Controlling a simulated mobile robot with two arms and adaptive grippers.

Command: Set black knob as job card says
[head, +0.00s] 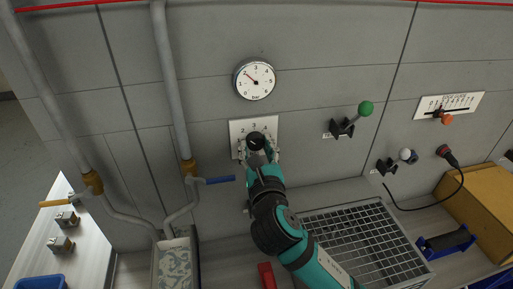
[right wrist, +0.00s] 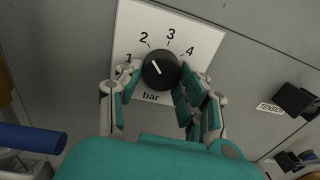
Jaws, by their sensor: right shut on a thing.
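The black knob (head: 256,140) sits on a white scale plate (head: 238,128) on the grey wall. In the right wrist view the knob (right wrist: 161,70) is seen close up, with 1 to 4 and "bar" legible on the plate (right wrist: 206,36). Its white line points up-left, between 1 and 2. My right gripper (head: 258,150) is at the knob, its fingers on either side; the gripper also shows in the right wrist view (right wrist: 160,77), shut on the knob. My left gripper is not in view. I see no readable job card.
A round bar gauge (head: 255,79) hangs above the plate, its needle pointing up-left, near 2. A green-balled lever (head: 352,119) is to the right. A blue-handled valve (head: 208,180) is at lower left. A wire grid tray (head: 358,245) lies below right.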

